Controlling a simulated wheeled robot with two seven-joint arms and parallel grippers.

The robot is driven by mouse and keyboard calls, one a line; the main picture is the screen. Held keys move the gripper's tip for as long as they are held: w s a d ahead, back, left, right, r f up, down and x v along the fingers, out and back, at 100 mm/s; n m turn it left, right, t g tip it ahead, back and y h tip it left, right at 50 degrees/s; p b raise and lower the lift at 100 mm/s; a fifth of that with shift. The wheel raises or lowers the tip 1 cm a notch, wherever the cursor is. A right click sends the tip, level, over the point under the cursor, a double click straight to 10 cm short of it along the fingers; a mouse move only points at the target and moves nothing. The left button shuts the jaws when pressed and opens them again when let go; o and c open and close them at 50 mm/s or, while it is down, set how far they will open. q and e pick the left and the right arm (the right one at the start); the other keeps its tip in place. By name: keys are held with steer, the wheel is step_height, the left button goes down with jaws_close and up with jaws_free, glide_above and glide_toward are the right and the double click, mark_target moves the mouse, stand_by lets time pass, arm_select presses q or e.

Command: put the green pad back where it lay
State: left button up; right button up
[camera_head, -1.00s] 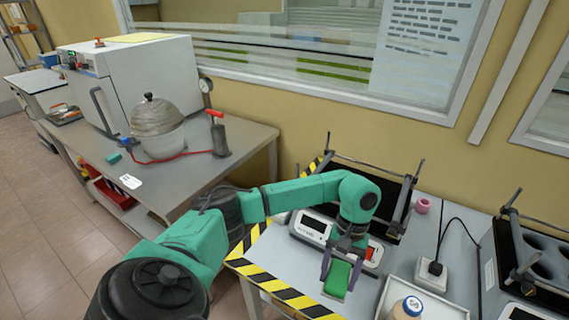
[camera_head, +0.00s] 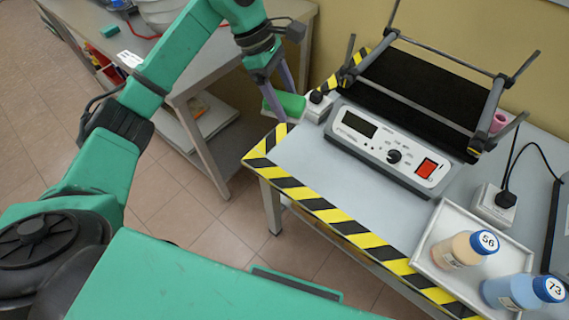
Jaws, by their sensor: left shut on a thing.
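The green pad (camera_head: 290,103) is held between the fingers of my left gripper (camera_head: 276,98). The gripper points down, and its fingers partly hide the pad. The pad shows above the left corner of the striped-edge table (camera_head: 300,160), beside a small white plug box (camera_head: 318,108). I cannot tell its exact height or whether it touches anything. My right gripper is not in view.
A device (camera_head: 380,150) with a dark top and frame stands on the table. A tray (camera_head: 425,262) at the front right holds an orange bottle (camera_head: 462,250) and a blue bottle (camera_head: 515,292). A grey bench (camera_head: 285,25) stands left, with a small green block (camera_head: 110,31). A floor gap separates them.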

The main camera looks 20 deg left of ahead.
mark_target(293, 154)
arm_select(q)
steer(key=n, duration=0.1)
steer(key=w+n+t+b, duration=0.1)
steer(key=n, duration=0.1)
steer(key=n+b, duration=0.1)
steer(key=shift+w+d+r+t, duration=0.1)
steer(key=shift+w+d+t, duration=0.05)
steer(key=shift+d+t, duration=0.15)
steer(key=shift+w+r+n+b, duration=0.15)
steer(key=shift+n+b, duration=0.15)
steer(key=shift+n, duration=0.4)
step_height(293, 154, down, 19)
steer(key=shift+f, duration=0.15)
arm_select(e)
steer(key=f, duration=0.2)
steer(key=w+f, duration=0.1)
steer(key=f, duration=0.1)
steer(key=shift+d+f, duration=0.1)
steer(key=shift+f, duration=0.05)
arm_select(q)
steer(key=shift+f, duration=0.1)
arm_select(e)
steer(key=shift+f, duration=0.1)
